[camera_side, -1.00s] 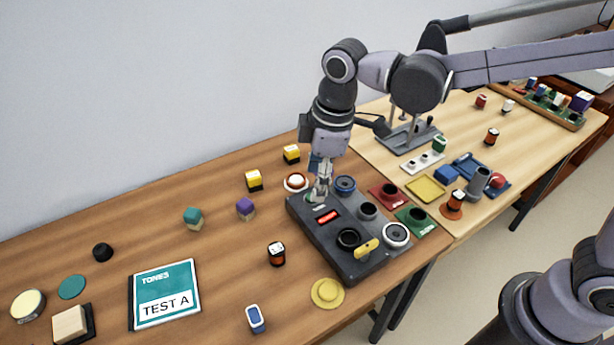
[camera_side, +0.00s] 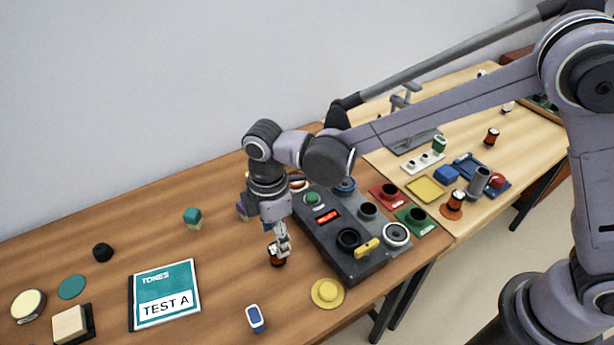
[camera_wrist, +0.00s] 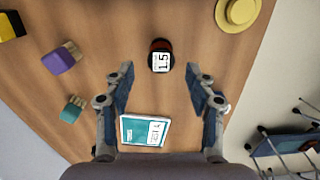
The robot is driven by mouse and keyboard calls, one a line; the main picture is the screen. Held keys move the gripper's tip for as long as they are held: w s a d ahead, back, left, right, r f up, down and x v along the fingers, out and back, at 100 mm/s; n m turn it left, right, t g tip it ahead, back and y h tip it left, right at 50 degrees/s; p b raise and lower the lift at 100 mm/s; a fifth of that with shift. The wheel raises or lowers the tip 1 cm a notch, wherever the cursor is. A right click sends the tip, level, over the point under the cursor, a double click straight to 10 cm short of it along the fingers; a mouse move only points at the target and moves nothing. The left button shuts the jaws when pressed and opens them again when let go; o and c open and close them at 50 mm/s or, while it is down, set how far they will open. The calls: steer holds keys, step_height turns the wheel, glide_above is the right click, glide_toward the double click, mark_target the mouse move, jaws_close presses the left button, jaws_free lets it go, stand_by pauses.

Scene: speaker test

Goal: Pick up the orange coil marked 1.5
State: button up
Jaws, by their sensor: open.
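The orange coil marked 1.5 (camera_wrist: 160,55) stands on the brown table in the wrist view, with black ends and a white label. It lies ahead of and between the two fingers of my gripper (camera_wrist: 165,85), apart from both. In the side view my gripper (camera_side: 282,248) is directly over the coil (camera_side: 277,260) and hides part of it. My gripper is open with nothing between its fingers.
The dark control box (camera_side: 345,262) stands just right of my gripper. The TEST A booklet (camera_side: 165,292) lies to the left, with bare table between.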

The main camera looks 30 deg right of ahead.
steer(key=shift+f, duration=2.6)
jaws_close()
